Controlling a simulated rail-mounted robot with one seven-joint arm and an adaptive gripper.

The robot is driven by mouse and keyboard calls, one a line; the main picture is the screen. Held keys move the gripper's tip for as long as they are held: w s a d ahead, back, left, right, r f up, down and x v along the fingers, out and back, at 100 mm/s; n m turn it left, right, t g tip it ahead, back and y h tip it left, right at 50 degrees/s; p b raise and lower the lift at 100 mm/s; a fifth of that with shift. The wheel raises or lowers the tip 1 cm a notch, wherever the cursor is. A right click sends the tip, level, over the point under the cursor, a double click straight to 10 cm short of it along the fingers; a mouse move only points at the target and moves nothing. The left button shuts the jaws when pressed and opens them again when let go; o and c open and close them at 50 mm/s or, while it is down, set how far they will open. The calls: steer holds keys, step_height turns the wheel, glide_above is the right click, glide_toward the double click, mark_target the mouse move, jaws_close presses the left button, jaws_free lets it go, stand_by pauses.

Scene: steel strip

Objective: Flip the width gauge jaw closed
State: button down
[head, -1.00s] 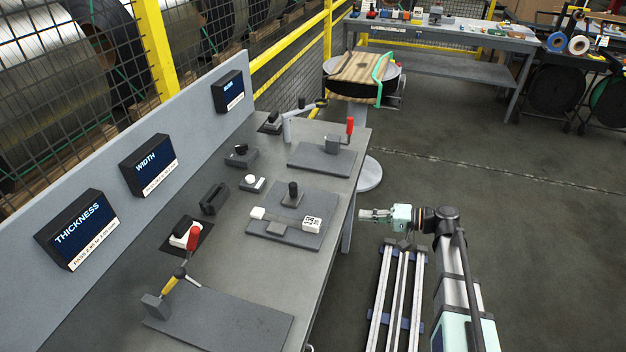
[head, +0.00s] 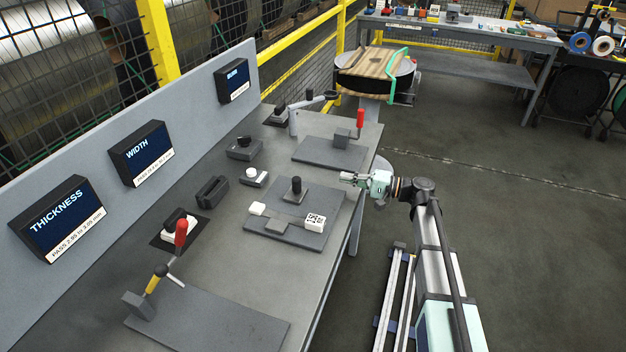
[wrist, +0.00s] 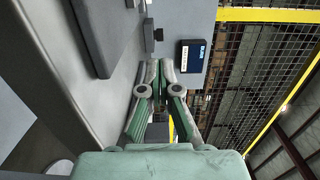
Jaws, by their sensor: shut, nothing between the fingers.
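The width gauge appears to be the grey plate (head: 272,239) in the middle of the bench. I cannot tell which part is the jaw. My gripper (head: 345,178) is at the bench's right edge, to the right of and beyond the knob, apart from the gauge. Its green fingers show together and empty in the wrist view (wrist: 160,75).
The WIDTH display (head: 142,153) and THICKNESS display (head: 58,219) hang on the back panel. A red-handled clamp (head: 180,238) stands at the near left, another red handle (head: 360,118) on the far plate. Small dark devices line the bench's back. Open floor lies right.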

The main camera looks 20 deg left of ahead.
mark_target(296, 188)
steer(key=a+p, duration=0.3)
steer(key=a, duration=0.7)
steer(key=shift+r, duration=0.15)
steer(key=s, duration=0.1)
steer(key=s+p, duration=0.1)
steer(key=shift+s+a, duration=0.2)
steer(key=shift+s, duration=0.1)
steer(key=shift+s+a+p, duration=0.25)
steer(key=shift+s+p, duration=0.05)
steer(key=shift+s, duration=0.4)
steer(key=shift+f, duration=0.2)
steer(key=s+b, duration=0.4)
steer(key=s, duration=0.1)
steer(key=shift+s+a+f+b, duration=0.1)
steer(key=shift+s+f+b, duration=0.1)
steer(key=shift+b, duration=0.1)
steer(key=shift+s+r, duration=0.15)
steer(key=shift+s, duration=0.1)
